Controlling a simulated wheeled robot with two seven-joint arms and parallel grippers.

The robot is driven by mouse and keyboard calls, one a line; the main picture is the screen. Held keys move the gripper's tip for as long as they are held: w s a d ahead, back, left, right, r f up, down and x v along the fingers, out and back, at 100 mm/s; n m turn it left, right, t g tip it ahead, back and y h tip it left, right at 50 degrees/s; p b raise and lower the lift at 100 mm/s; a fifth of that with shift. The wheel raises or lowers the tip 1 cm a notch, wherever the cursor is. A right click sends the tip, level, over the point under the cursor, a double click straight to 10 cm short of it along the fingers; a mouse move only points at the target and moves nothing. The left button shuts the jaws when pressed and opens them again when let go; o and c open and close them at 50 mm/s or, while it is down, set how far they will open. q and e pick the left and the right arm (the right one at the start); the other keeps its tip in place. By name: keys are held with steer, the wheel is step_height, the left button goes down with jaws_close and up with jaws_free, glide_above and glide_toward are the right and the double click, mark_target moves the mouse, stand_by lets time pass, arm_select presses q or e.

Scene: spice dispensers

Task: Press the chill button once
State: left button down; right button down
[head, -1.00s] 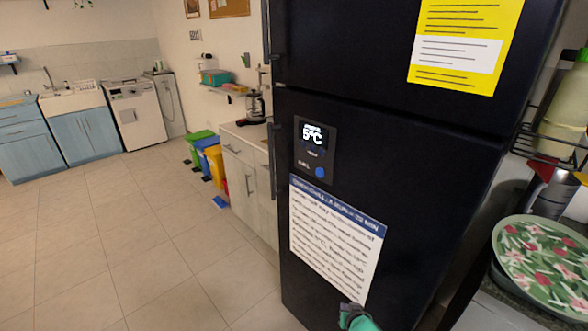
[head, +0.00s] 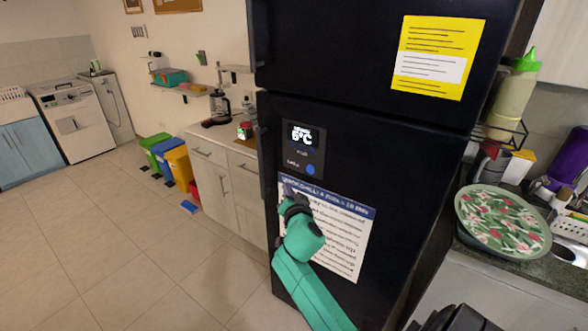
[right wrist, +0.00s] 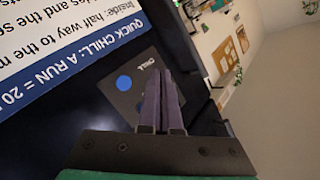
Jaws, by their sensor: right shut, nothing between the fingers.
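The chill button (head: 310,169) is a round blue button on the dark control panel of the black fridge (head: 408,150). My right gripper (head: 288,190) is shut and empty, below and a little left of the button, in front of the white notice. In the right wrist view the button (right wrist: 124,82) shows left of the shut fingers (right wrist: 160,78), with the label CHILL beside it. The fingers cover part of the panel there. I cannot tell how far the fingertips are from the panel. My left gripper is not in view.
A white notice (head: 350,245) with a blue heading hangs under the panel, partly behind my right arm. A yellow sheet (head: 440,50) is on the upper door. A counter (head: 520,268) with a floral tray (head: 503,220) stands right of the fridge.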

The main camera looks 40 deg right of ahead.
mark_target(306, 168)
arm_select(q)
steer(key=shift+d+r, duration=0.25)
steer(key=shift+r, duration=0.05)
arm_select(e)
steer(key=d, duration=0.3)
steer(key=w+d, duration=0.1)
steer(key=d, duration=0.2)
steer(key=w+d, duration=0.1)
steer(key=d, duration=0.2)
steer(key=shift+w, duration=0.2)
stand_by(1.7)
steer(key=shift+w+d, duration=0.15)
steer(key=shift+d, duration=0.2)
steer(key=shift+d, duration=0.35)
stand_by(0.5)
arm_select(q)
steer(key=shift+p, duration=0.3)
arm_select(e)
steer(key=shift+s+a, duration=0.2)
steer(key=shift+a, duration=0.55)
